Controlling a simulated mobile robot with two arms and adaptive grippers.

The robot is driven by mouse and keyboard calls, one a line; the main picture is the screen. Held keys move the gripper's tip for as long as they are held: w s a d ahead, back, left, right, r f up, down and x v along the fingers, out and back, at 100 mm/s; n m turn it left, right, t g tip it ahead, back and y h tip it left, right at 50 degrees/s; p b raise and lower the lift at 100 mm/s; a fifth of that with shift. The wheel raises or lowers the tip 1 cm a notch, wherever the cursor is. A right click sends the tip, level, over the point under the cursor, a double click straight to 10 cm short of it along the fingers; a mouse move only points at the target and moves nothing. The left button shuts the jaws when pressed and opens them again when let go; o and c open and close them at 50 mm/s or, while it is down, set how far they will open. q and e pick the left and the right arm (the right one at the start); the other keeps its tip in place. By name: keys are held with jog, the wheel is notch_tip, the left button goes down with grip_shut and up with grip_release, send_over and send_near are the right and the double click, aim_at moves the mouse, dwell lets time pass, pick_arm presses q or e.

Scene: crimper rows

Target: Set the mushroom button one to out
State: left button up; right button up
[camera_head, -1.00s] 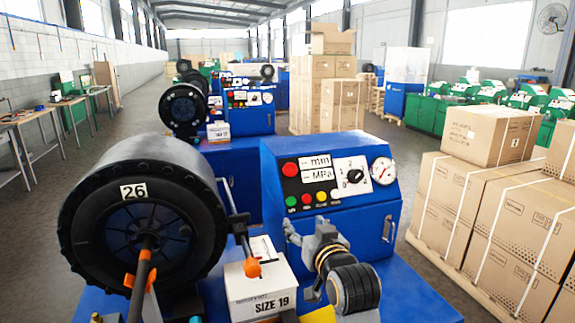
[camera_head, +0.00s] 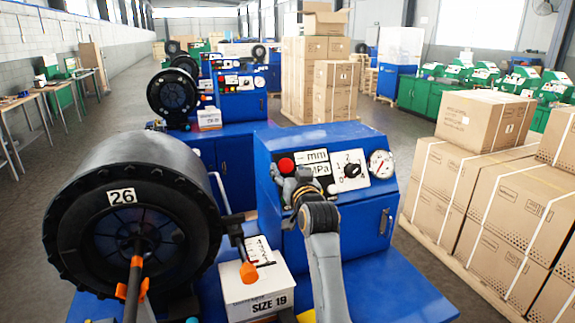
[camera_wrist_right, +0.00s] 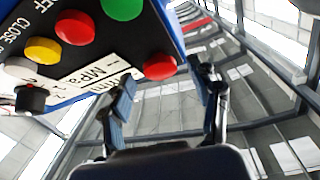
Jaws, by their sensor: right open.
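The red mushroom button (camera_head: 286,165) sits at the upper left of the blue machine's sloped panel (camera_head: 375,144). In the right wrist view the red mushroom button (camera_wrist_right: 160,67) shows at the panel's edge, between and beyond the fingertips. My right gripper (camera_head: 290,177) is just in front of the panel, close below the button, and covers the small lower buttons in the head view. In the right wrist view my right gripper (camera_wrist_right: 167,79) is open, with nothing between its fingers. I cannot tell whether it touches the button, or whether the button is in or out. My left gripper is not seen.
Beside the mushroom button are a label plate (camera_head: 314,156), a rotary knob (camera_head: 351,170) and a gauge (camera_head: 381,163). Smaller red (camera_wrist_right: 75,28), yellow (camera_wrist_right: 42,50) and green (camera_wrist_right: 122,8) buttons are nearby. The black crimper drum (camera_head: 130,215) stands left; boxes (camera_head: 485,190) stand right.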

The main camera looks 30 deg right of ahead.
jog(key=shift+w+d+r, duration=0.1)
jog(key=shift+w, duration=0.25)
jog(key=shift+w+d, duration=0.1)
jog(key=shift+w, duration=0.3)
jog(key=shift+f, duration=0.2)
jog(key=shift+c, duration=0.2)
jog(key=shift+r, duration=0.1)
jog(key=c, duration=0.4)
grip_shut()
jog(key=shift+s+r+p, duration=0.25)
jog(key=shift+s+p, duration=0.05)
jog(key=shift+p, duration=0.55)
jog(key=shift+s, duration=0.15)
jog(key=shift+o, duration=1.5)
grip_release()
jog(key=shift+o, duration=0.7)
jog(key=shift+s+r, duration=0.1)
jog(key=shift+s, duration=0.05)
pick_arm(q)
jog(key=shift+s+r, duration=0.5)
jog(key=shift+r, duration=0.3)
pick_arm(e)
jog(key=v, duration=1.2)
